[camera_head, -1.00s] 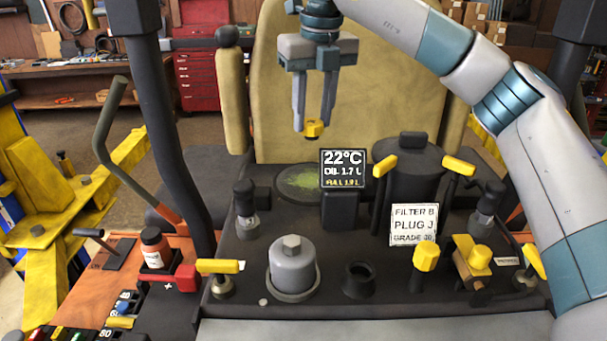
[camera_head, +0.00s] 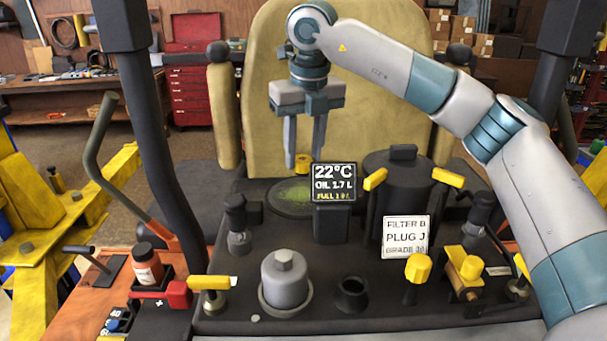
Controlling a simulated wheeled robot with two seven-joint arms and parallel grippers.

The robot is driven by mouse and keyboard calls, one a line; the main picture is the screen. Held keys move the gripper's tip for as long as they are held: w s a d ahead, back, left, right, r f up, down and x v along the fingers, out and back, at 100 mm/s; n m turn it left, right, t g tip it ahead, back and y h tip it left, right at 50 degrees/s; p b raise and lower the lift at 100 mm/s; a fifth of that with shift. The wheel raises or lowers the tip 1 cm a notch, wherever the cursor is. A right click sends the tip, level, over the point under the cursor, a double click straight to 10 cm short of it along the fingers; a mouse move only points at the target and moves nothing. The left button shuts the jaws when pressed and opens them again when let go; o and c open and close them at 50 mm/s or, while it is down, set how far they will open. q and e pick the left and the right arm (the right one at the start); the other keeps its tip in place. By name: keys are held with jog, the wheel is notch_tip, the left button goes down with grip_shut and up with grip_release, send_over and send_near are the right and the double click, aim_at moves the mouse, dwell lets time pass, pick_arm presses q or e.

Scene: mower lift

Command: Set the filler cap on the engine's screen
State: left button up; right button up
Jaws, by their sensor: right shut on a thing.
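My right gripper (camera_head: 304,158) comes down from above, behind the small display, with its fingers shut on the yellow filler cap (camera_head: 302,165). The engine's screen (camera_head: 287,196) is a round, flat disc with green grass clippings on it, on the dark engine top. The cap is just above the screen's far part in the picture; whether it touches the screen I cannot tell. The display (camera_head: 334,184), reading 22°C and OIL 1.7 L, hides the right fingertip and the screen's right edge. My left gripper is not in view.
A black canister (camera_head: 402,185) with yellow clips stands right of the display. A grey oil filter (camera_head: 285,280), an open black neck (camera_head: 352,293) and a yellow knob (camera_head: 418,268) stand in front. The tan seat (camera_head: 350,100) is behind.

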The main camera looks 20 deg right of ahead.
aim_at(303, 174)
jog(key=shift+f, duration=0.1)
notch_tip(303, 174, down, 4)
jog(key=shift+r+b, duration=0.1)
jog(key=shift+b, duration=0.65)
jog(key=shift+f, duration=0.55)
jog(key=shift+f+b, duration=0.15)
jog(key=shift+b, duration=0.2)
jog(key=o, duration=1.1)
